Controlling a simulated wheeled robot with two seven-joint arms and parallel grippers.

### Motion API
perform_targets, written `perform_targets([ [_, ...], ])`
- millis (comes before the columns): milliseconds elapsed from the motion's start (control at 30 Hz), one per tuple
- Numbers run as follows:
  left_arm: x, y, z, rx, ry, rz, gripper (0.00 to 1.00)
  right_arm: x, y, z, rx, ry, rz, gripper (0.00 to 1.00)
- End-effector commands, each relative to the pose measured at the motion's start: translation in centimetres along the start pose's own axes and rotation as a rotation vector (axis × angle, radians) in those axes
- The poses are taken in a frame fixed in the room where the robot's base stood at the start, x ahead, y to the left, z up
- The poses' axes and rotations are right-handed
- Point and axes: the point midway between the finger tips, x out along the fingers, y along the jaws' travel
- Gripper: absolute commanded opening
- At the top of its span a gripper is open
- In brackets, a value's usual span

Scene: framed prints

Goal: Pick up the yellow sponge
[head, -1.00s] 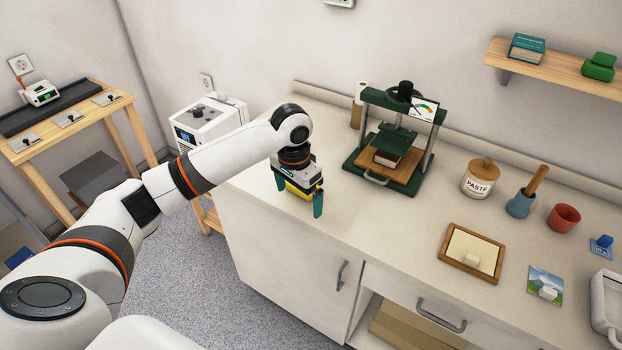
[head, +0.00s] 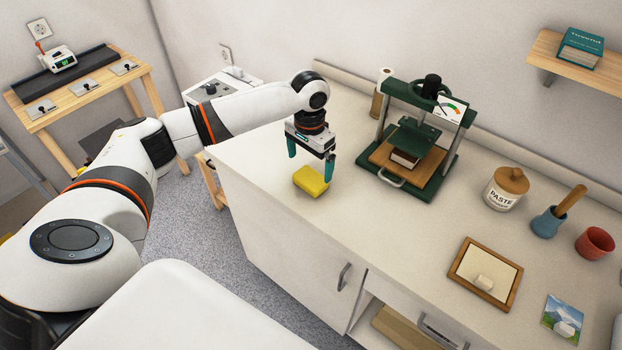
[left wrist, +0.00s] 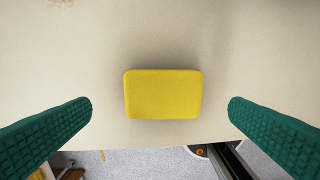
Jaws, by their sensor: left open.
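The yellow sponge (head: 312,181) lies flat on the pale countertop, near the counter's front edge. My left gripper (head: 311,170) is open above it, with its two green fingers apart and pointing down. In the left wrist view the sponge (left wrist: 163,94) sits between the open fingers (left wrist: 160,112), with a clear gap on either side. Nothing is held. My right gripper is not in either current view.
A green press (head: 412,140) with a book stands to the right of the sponge. A paste jar (head: 505,190), a blue pot (head: 549,221), a red cup (head: 594,243) and a wooden frame (head: 462,274) are farther right. Counter around the sponge is clear.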

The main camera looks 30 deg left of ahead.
Motion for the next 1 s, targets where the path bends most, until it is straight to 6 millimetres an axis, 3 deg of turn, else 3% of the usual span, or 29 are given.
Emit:
perform_targets([
  [133,2.1,-0.3,-0.1,0.001,0.005,-0.001,1.00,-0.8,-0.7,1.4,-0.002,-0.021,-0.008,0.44],
  [300,4.2,-0.3,0.0,0.000,0.002,0.000,1.00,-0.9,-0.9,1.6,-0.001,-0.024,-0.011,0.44],
  [567,4.6,-0.3,0.0,0.001,0.000,0.000,1.00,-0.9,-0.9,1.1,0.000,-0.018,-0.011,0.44],
  [867,4.6,-0.3,0.0,0.001,0.000,0.000,0.55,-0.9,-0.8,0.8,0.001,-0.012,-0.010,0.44],
  [1000,4.6,-0.3,0.0,0.001,0.000,0.000,0.55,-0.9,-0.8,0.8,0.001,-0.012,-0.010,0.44],
])
